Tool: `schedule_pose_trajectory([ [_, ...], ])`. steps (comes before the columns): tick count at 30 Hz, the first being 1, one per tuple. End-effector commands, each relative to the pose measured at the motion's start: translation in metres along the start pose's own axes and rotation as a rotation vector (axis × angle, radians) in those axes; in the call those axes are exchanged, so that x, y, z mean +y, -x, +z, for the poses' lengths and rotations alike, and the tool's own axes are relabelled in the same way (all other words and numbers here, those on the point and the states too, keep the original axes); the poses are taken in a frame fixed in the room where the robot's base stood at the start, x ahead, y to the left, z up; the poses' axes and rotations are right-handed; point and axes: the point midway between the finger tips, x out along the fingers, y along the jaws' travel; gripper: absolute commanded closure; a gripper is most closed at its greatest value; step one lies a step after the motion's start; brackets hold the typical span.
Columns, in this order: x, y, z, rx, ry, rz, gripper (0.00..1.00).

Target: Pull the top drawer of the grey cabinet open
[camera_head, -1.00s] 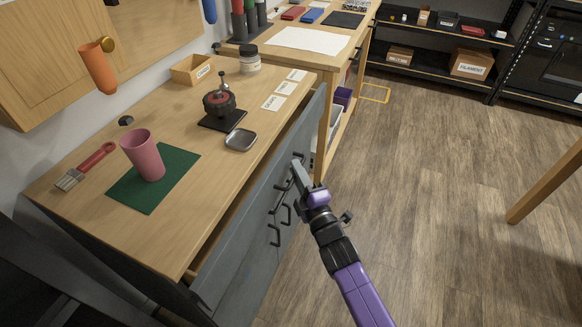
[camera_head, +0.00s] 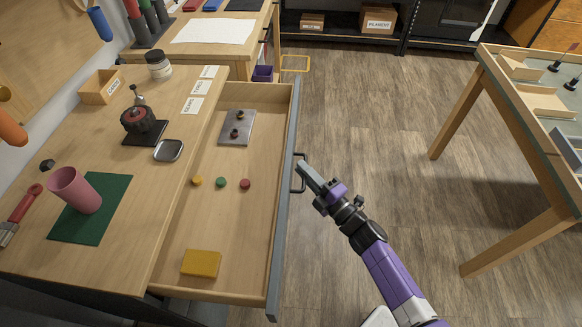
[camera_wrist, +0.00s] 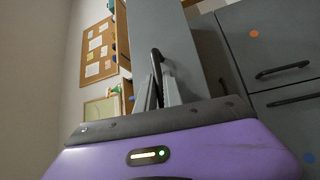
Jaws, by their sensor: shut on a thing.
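The top drawer (camera_head: 208,220) of the grey cabinet stands well open, with its wooden inside showing. Its grey front (camera_head: 285,215) faces right. My gripper (camera_head: 303,172) is at the drawer's dark handle (camera_head: 297,175), on the outer side of the front. In the wrist view my gripper's fingers (camera_wrist: 158,92) are closed around the dark handle (camera_wrist: 155,62). Inside the drawer are a grey plate (camera_head: 237,127) with two dark knobs, a yellow block (camera_head: 201,263), and small yellow (camera_head: 197,181), green (camera_head: 221,182) and red (camera_head: 245,184) discs.
The cabinet's wooden top holds a pink cup (camera_head: 76,190) on a green mat (camera_head: 107,222), a small grey tray (camera_head: 168,150) and a dark round device (camera_head: 138,120). A wooden-legged table (camera_head: 450,105) stands at the right. Floor (camera_head: 370,125) between is clear.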

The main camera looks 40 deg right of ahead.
Motion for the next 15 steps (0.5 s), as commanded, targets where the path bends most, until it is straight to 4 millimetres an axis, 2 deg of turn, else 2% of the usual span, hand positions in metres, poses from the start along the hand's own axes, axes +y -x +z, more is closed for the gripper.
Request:
schedule_pose_trajectory([
  [14,-0.0008,0.0053,0.0035,0.002,0.001,-0.003,1.00],
  [15,-0.0008,0.0053,0.0035,0.002,0.001,-0.003,0.87],
])
